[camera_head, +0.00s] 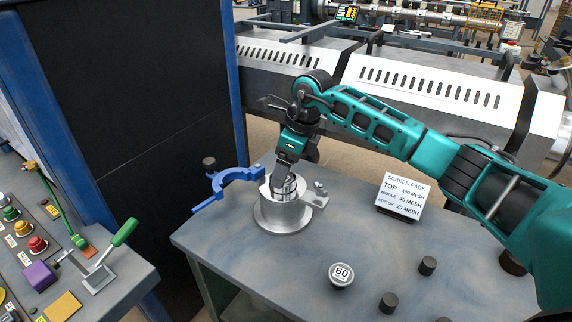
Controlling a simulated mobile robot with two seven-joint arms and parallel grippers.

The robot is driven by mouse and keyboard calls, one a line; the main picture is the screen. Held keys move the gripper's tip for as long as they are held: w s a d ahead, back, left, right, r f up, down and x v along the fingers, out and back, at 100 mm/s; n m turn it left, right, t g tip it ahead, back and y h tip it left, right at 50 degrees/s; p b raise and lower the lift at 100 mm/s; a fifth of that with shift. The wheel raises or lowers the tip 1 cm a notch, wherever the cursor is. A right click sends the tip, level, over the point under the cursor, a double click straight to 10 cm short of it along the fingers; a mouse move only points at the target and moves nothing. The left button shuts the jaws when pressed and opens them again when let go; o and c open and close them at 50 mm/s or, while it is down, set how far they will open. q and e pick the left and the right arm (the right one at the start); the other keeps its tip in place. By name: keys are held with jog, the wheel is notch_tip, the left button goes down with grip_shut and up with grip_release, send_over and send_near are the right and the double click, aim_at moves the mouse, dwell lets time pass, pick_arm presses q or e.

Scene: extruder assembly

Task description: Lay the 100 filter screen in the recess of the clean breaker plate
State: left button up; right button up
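My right arm comes in from the right, and its gripper (290,172) points down into the top of a silvery metal cylinder (284,214) with a wide round base on the table. The fingertips are at or inside the cylinder's rim, next to a shiny ring-shaped part (289,184). I cannot tell whether the fingers are shut or what they hold. No screen marked 100 can be made out. A breaker plate cannot be clearly made out; the inside of the cylinder is mostly hidden by the gripper. My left gripper is not in view.
A round piece marked 60 (342,273) lies at the table's front. Several dark pegs (428,265) stand at the right. A screen pack sign (403,193) lists 100, 40 and 20 mesh. A blue clamp (236,178) is left of the cylinder. A control panel (38,262) is far left.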

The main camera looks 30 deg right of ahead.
notch_tip(320, 180, up, 7)
jog(key=p, duration=0.5)
dwell(0.5)
dwell(0.3)
